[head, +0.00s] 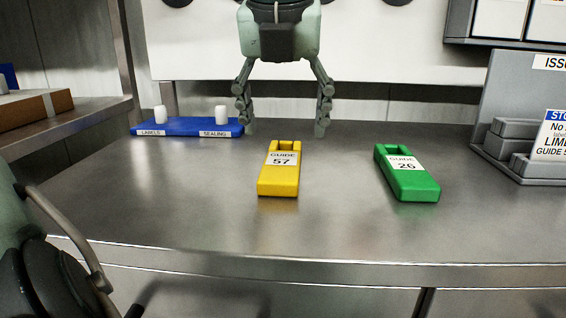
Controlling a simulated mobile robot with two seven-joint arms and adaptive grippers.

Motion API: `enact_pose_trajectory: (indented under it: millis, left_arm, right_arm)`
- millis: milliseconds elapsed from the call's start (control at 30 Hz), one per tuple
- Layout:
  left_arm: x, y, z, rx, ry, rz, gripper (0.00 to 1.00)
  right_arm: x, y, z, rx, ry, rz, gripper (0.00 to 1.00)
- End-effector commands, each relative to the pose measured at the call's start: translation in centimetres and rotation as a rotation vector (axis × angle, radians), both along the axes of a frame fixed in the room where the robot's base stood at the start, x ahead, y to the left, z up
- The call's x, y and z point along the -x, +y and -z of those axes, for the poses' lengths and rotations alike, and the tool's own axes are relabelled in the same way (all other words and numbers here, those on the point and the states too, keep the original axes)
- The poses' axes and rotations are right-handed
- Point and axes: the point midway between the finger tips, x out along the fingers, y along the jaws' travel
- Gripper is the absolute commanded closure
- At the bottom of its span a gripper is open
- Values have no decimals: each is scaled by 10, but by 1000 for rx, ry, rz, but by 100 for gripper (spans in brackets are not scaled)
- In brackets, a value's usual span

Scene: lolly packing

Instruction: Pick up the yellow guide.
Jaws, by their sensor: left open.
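The yellow guide (278,186) lies flat on the metal bench near the middle of the head view. It has a notch at its far end and a white label reading "GUIDE 57". My left gripper (285,128) hangs fingers down at the top centre, beyond and above the guide's notched end. Its two fingers are spread wide with nothing between them. They look apart from the guide, but their exact height is hard to tell. My right gripper is not in view.
A green guide (418,190) labelled "26" lies to the right. A blue "LABELS" and "SEALING" rack (186,127) with white knobs stands back left. A grey stepped stand (510,165) with a sign is far right. The bench around the yellow guide is clear.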

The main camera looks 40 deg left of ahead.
Motion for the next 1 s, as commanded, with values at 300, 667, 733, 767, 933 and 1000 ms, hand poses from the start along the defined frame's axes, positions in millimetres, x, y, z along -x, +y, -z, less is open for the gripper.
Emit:
enact_pose_trajectory:
  millis: [300, 667, 733, 767, 933, 1000]
  left_arm:
    - [-4, 10, 43, 2, 3, 1, 28]
    - [-9, 14, 56, 2, 0, 2, 28]
    - [-9, 14, 56, 2, 0, 2, 28]
    - [-9, 14, 56, 2, 0, 2, 28]
    - [-9, 14, 57, 2, 0, 1, 28]
    - [-9, 14, 58, 2, 0, 1, 28]
  right_arm:
    - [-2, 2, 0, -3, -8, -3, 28]
    - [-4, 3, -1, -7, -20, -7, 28]
    - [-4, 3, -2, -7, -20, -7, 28]
    - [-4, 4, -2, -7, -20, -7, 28]
    - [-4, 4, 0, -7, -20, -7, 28]
    - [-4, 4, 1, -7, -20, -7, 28]
